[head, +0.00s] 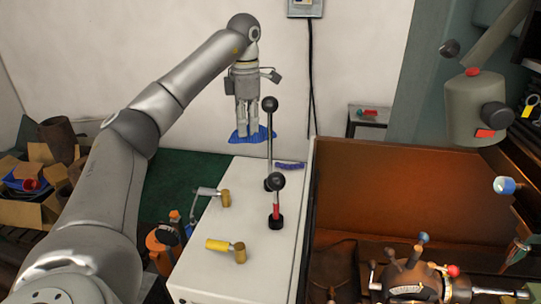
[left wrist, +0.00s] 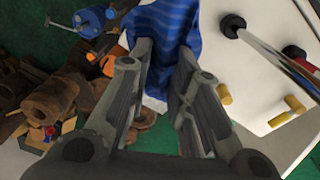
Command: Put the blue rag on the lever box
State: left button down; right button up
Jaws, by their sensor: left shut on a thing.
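The blue rag (head: 238,137) hangs from my left gripper (head: 247,126), which is shut on it. In the left wrist view the striped, crumpled rag (left wrist: 172,22) shows between and beyond the fingers (left wrist: 165,58). The lever box (head: 205,262) is white, with two black-knobbed levers (head: 269,140) and yellow-brown handles (head: 222,246) on its top. In the head view the rag appears just beyond the box's far end. In the left wrist view it overlaps the box's edge (left wrist: 250,60); I cannot tell whether they touch. My right gripper is not in view.
A brown-lined machine tray (head: 370,210) adjoins the box on the right, with a chuck fixture (head: 410,280) at its front. Cardboard boxes (head: 30,200) with odds and ends stand at left. An orange-and-black item (head: 160,243) is beside the box. Green floor (head: 200,170) lies behind.

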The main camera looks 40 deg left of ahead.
aim_at(246, 142)
pick_arm(q)
jog(key=shift+w+f, duration=0.1)
jog(key=shift+f, duration=0.05)
jog(key=f, duration=0.2)
jog(key=s+f, duration=0.1)
jog(key=shift+s+d+f+b, duration=0.1)
jog(key=shift+s+f+b, duration=0.05)
jog(key=shift+f+b, duration=0.2)
jog(key=shift+f, duration=0.35)
jog(key=shift+w+f, duration=0.2)
jog(key=shift+f, duration=0.1)
notch_tip(246, 142, down, 3)
jog(key=shift+w+p, duration=0.1)
jog(key=shift+p, duration=0.75)
jog(key=shift+f, duration=0.55)
jog(key=c, duration=1.3)
grip_release()
jog(key=shift+c, duration=0.2)
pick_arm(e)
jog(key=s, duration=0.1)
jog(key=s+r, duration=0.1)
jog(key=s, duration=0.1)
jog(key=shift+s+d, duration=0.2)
